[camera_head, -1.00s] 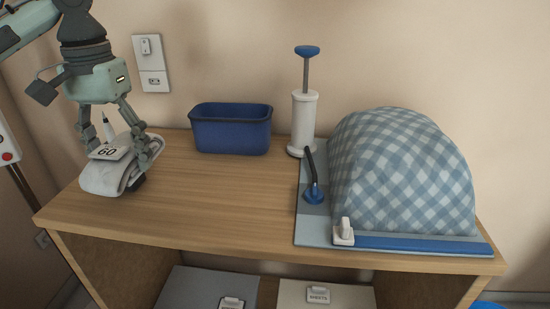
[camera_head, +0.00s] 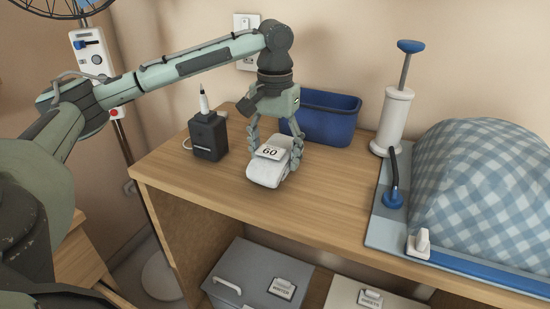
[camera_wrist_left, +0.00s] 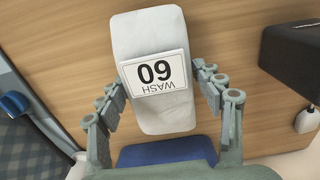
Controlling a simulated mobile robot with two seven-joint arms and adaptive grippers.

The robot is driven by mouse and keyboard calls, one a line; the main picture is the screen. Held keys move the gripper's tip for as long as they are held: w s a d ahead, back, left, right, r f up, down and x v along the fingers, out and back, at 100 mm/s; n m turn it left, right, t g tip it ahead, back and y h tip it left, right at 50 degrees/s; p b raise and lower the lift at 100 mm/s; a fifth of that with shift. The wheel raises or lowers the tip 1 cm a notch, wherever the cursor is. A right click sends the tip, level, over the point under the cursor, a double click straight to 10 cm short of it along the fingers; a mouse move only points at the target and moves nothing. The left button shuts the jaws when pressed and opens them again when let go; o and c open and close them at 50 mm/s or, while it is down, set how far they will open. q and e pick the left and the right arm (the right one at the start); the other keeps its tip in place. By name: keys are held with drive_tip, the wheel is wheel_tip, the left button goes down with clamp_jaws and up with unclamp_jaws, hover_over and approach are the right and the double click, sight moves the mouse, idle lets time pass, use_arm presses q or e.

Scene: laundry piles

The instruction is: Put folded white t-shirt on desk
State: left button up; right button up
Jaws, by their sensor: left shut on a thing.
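The folded white t-shirt (camera_head: 268,173), a compact bundle with a "WASH 60" tag, is at the wooden desk top (camera_head: 210,185), in front of the blue bin. My left gripper (camera_head: 276,150) points down over it, with a finger on each side. In the left wrist view, the shirt (camera_wrist_left: 152,105) lies between the fingers of my left gripper (camera_wrist_left: 165,90), with the tag upside down. The gripper is shut on the shirt. Whether the shirt's underside touches the desk is hard to tell. My right gripper is not in view.
A black box-shaped device (camera_head: 208,137) stands left of the shirt. A blue bin (camera_head: 328,120) is behind it. A white pump (camera_head: 393,120) and a blue checked dome (camera_head: 485,180) on a board are at right. Bare desk lies between shirt and board.

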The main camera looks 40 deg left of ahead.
sight(274, 147)
use_arm(q)
drive_tip(key=shift+f, duration=0.65)
drive_tip(key=o, duration=1.3)
drive_tip(key=shift+f, duration=0.15)
drive_tip(key=shift+c, duration=0.2)
wheel_tip(274, 147, up, 12)
drive_tip(key=shift+r, duration=0.15)
